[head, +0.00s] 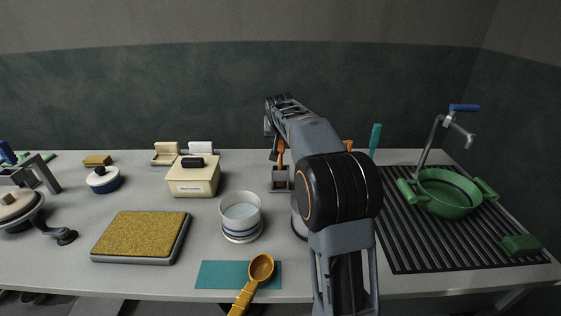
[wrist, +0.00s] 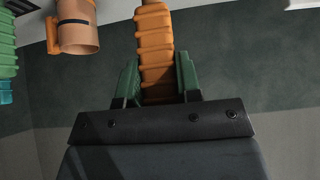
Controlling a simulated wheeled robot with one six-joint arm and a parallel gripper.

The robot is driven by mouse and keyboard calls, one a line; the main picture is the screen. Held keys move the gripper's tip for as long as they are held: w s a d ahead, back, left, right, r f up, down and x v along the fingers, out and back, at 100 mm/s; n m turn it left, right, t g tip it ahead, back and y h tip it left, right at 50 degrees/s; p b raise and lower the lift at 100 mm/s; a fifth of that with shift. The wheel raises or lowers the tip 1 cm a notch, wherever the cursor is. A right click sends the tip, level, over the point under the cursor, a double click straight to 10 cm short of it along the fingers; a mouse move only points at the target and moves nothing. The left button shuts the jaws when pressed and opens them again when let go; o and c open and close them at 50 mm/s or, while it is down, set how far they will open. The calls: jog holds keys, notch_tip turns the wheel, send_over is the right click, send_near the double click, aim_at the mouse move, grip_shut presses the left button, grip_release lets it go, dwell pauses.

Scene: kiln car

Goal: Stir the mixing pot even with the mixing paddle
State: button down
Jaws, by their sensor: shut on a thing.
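My gripper (wrist: 158,80) is shut on an orange ribbed handle (wrist: 156,35), seen between its green fingers in the wrist view. I take this to be the mixing paddle; its lower end is out of that view. In the head view an orange upright handle (head: 280,152) shows beside my arm, above a grey holder (head: 281,181); my arm hides most of the gripper there. A white round pot with blue bands (head: 240,216) stands left of my arm, with a pale surface inside. Whether it is the mixing pot I cannot tell. A rounded grey rim (head: 297,226) is mostly hidden behind my arm.
A yellow-topped tray (head: 140,234) and cream box (head: 193,179) lie left. An orange scoop (head: 261,268) lies on a teal mat (head: 216,274) in front. A green basin (head: 447,198) stands on the black rack (head: 410,245) at right. A teal upright handle (head: 375,139) stands behind my arm.

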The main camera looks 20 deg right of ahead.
jog(key=shift+r, duration=0.2)
jog(key=shift+r+p, duration=0.85)
jog(key=shift+r, duration=0.1)
dwell(0.3)
jog(key=shift+r+p, duration=0.9)
jog(key=shift+r, duration=0.2)
dwell(0.4)
jog(key=shift+r+p, duration=0.8)
jog(key=shift+p, duration=0.15)
jog(key=shift+r, duration=0.15)
jog(key=shift+r+p, duration=1.55)
jog(key=shift+r, duration=0.25)
